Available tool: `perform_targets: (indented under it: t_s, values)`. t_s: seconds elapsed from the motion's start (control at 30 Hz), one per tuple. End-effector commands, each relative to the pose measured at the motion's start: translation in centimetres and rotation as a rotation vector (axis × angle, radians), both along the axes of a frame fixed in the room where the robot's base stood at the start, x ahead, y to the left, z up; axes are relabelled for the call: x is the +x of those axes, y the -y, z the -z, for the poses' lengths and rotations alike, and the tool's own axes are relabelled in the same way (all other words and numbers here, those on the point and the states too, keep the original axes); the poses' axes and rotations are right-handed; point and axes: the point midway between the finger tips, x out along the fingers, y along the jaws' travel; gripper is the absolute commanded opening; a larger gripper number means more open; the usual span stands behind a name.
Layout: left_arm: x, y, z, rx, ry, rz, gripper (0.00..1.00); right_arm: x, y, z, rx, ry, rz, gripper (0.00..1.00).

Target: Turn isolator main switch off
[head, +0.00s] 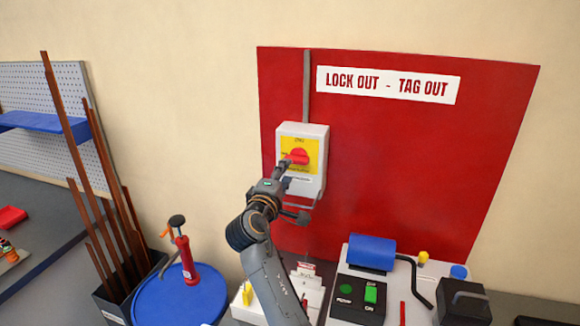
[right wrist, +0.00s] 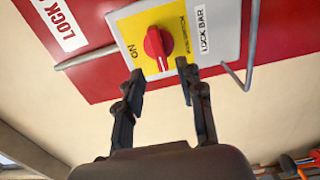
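The isolator main switch is a light grey box (head: 314,137) with a yellow plate and a red rotary knob (head: 299,156), mounted on the red wall board. In the right wrist view the red knob (right wrist: 158,43) stands just beyond my fingertips, between the word ON on the left and a partly unreadable label on the right. My right gripper (head: 293,190) is at the front of the box; the wrist view shows the same gripper (right wrist: 162,80) open, its two fingers apart and nothing between them. The knob appears clear of both fingers. My left gripper is not in view.
A grey conduit (head: 306,85) runs up from the box, and a bent metal bar (right wrist: 237,76) sticks out beside it.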

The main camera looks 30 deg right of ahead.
Motion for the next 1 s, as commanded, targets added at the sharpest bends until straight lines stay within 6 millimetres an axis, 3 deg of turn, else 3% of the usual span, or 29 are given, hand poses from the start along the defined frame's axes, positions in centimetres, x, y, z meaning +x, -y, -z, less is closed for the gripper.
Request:
perform_targets:
  t_s: [0.1, 0.3, 1.0]
  values:
    - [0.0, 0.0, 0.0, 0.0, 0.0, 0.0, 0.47, -1.6, -1.9, 0.1, 0.002, -0.001, -0.002, 0.38]
    - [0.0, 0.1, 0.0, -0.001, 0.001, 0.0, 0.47, -3.1, -3.7, 0.1, 0.0, -0.001, 0.0, 0.38]
    - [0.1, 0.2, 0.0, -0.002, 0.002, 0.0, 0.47, -3.5, -4.0, 0.0, -0.001, -0.001, 0.0, 0.38]
